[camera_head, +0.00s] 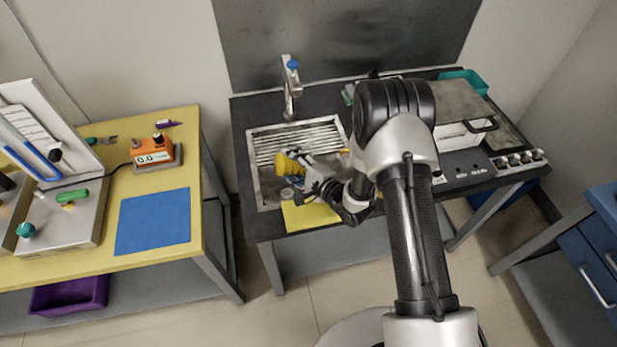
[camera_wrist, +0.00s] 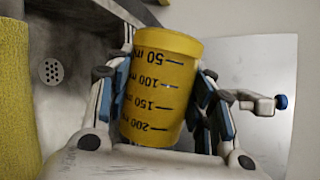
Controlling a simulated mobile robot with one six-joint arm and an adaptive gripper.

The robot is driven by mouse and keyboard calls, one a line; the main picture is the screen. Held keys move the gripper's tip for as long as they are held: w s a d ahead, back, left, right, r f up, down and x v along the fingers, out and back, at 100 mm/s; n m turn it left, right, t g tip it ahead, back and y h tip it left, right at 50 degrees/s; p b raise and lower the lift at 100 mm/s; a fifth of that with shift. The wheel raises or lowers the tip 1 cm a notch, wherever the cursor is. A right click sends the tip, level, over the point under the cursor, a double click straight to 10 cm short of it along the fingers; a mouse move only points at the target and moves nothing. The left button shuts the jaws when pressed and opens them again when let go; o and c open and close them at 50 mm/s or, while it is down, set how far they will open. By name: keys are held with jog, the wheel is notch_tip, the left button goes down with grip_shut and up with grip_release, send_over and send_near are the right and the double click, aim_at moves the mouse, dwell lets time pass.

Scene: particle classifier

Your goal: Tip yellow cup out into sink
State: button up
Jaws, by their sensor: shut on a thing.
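The yellow cup (camera_head: 286,163) is held over the left part of the sink (camera_head: 258,190), tilted well over. In the wrist view the yellow cup (camera_wrist: 158,85) shows black volume marks, with its wide rimmed end pointing away from my gripper. My gripper (camera_head: 306,168) is shut around the cup's sides; its blue-padded fingers (camera_wrist: 160,100) press on it from left and right. The cup's inside is hidden, so I cannot tell whether anything is in it. The sink's drain (camera_wrist: 51,72) shows left of the cup in the wrist view.
A tap (camera_head: 291,88) stands behind the sink; it also shows in the wrist view (camera_wrist: 258,103). A yellow cloth (camera_head: 310,216) lies at the counter's front edge. A hotplate-like unit (camera_head: 465,140) is to the right. A yellow table (camera_head: 110,190) stands left, across a gap.

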jog(key=shift+w+d+r+m+t+y+b, duration=0.2)
jog(key=shift+d+r+m+t+y+b, duration=0.15)
jog(key=shift+d+m+y+b, duration=0.45)
jog(key=shift+w+d+r+m+t+y+b, duration=0.15)
jog(key=shift+d+r+m+t+y+b, duration=0.2)
jog(key=shift+m+b, duration=0.75)
dwell(2.4)
dwell(0.9)
